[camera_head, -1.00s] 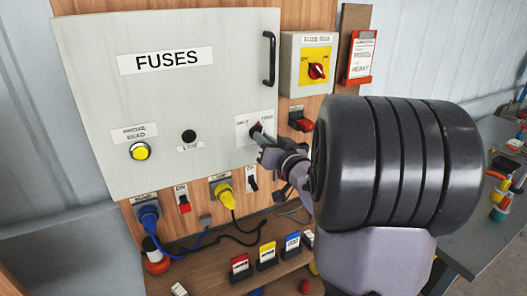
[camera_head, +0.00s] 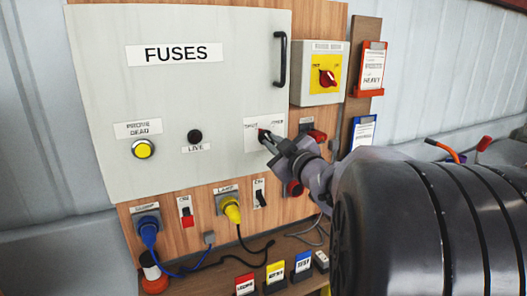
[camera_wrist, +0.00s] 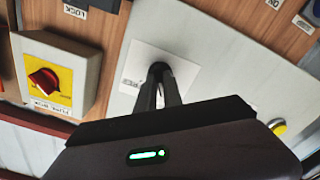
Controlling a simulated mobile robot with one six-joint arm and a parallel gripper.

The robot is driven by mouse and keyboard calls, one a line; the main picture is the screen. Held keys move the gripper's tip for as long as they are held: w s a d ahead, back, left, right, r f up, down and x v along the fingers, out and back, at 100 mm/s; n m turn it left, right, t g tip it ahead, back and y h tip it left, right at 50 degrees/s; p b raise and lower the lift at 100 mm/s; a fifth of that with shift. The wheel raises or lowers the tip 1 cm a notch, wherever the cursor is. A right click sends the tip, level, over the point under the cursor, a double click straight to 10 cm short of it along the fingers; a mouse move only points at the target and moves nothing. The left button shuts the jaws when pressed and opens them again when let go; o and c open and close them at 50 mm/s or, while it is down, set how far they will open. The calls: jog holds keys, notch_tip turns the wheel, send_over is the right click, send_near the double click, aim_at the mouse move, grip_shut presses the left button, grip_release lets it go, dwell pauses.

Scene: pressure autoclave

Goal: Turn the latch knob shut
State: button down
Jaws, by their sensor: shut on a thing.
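The latch knob (camera_wrist: 159,69) is a small dark knob on a white label plate (camera_head: 256,126) at the lower right of the grey FUSES door (camera_head: 215,90). The door looks shut against the wooden panel. My gripper (camera_head: 268,138) is at the plate, its fingers closed around the knob. In the wrist view my gripper (camera_wrist: 160,80) reaches straight to the knob with both fingers together on it. The fingers hide most of the knob, so its angle cannot be told.
A grey box with a red rotary switch (camera_head: 327,78) stands right of the door, near my wrist. A black door handle (camera_head: 280,60) is above. Blue (camera_head: 148,232) and yellow (camera_head: 232,209) plugs sit below.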

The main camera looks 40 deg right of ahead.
jog(key=shift+n+b, duration=0.55)
jog(key=shift+n, duration=0.45)
jog(key=c, duration=1.5)
grip_release()
jog(key=p+v, duration=0.4)
jog(key=v, duration=1.3)
jog(key=shift+s+a, duration=0.15)
